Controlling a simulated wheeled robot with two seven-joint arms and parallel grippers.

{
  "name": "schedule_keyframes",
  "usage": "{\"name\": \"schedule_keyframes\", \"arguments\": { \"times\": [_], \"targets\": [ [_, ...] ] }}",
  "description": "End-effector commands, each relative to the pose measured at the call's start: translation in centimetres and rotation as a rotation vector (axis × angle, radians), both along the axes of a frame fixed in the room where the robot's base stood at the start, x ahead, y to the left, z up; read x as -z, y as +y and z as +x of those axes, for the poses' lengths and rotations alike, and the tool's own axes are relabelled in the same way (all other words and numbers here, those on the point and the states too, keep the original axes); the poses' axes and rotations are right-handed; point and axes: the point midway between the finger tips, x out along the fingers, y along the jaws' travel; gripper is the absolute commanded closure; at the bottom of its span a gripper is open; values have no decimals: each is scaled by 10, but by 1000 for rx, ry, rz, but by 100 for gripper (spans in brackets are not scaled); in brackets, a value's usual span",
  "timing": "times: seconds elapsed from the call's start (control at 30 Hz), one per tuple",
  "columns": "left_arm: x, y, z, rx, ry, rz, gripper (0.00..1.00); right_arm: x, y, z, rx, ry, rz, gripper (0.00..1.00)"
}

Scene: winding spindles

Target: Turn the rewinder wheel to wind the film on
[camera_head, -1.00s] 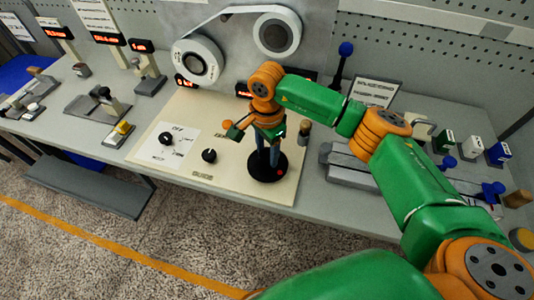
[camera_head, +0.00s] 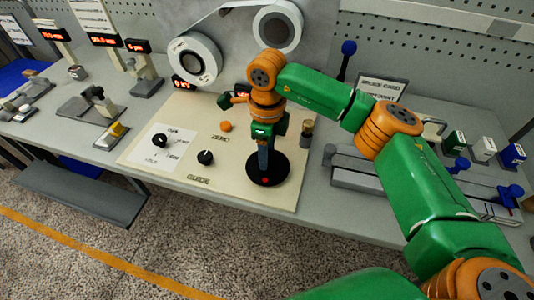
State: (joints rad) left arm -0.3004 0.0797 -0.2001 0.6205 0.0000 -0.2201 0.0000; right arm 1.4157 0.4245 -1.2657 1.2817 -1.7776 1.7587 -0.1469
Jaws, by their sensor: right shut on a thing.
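The rewinder wheel (camera_head: 279,175) is a black disc with a red dot near its front edge, on the cream guide panel. My right gripper (camera_head: 263,168) points straight down at the wheel's middle and is shut on it; the fingertips and the gripped part are partly hidden. The film is a white strip on two reels at the back: a left reel (camera_head: 190,45) with a thick white roll and a right reel (camera_head: 277,12). The film runs between them near the top edge. My left gripper is not in view.
The cream panel (camera_head: 235,190) carries two black knobs (camera_head: 205,157) and an orange button (camera_head: 226,127). A small wooden-topped post (camera_head: 306,130) stands close right of my gripper. A grey rail fixture (camera_head: 370,175) lies farther right. Several devices stand on the left bench.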

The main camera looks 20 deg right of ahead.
Motion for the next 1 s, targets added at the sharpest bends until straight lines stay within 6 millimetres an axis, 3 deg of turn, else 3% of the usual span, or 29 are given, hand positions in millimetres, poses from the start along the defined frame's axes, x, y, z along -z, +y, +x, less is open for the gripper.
{"name": "schedule_keyframes", "arguments": {
  "times": [0.5,1.0],
  "targets": [
    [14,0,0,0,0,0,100,-1,-1,2,382,-5,1,100],
    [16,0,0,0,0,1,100,-2,-1,2,495,-5,2,100]
  ]
}}
